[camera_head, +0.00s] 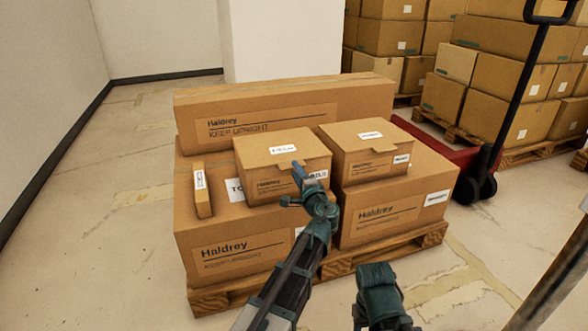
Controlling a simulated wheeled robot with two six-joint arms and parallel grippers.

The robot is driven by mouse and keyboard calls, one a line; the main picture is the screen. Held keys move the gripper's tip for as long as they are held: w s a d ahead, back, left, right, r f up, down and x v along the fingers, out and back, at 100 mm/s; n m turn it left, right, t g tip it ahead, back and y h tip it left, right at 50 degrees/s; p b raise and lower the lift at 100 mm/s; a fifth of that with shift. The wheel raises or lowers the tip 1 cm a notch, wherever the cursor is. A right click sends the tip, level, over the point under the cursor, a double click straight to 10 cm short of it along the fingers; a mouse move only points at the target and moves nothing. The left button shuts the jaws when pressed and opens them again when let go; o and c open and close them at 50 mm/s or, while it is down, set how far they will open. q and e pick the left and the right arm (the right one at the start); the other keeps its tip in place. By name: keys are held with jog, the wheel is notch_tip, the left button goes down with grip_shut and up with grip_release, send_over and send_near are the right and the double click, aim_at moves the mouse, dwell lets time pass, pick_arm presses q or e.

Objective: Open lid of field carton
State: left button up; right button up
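The carton (262,160) that I take for the field carton is a small brown box with a white label on its lid. The label's print is too small to read surely. Its lid is closed, and it sits on a larger Haldrey box on the pallet. My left gripper (294,184) is at the carton's front right, its fingers spread and nothing seen between them. It hides part of the front face and its label; I cannot tell whether it touches. My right arm's teal end (378,290) is low in front of the pallet; its fingers cannot be made out.
A similar closed carton (367,141) stands just right. A slim upright box (203,190) stands at left, and a long box (285,108) lies behind. All rest on a wooden pallet (235,294). A red pallet jack (456,158) is at right. Floor at left is clear.

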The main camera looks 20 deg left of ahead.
pick_arm(q)
jog(key=shift+x, duration=1.3)
grip_shut()
dwell(0.5)
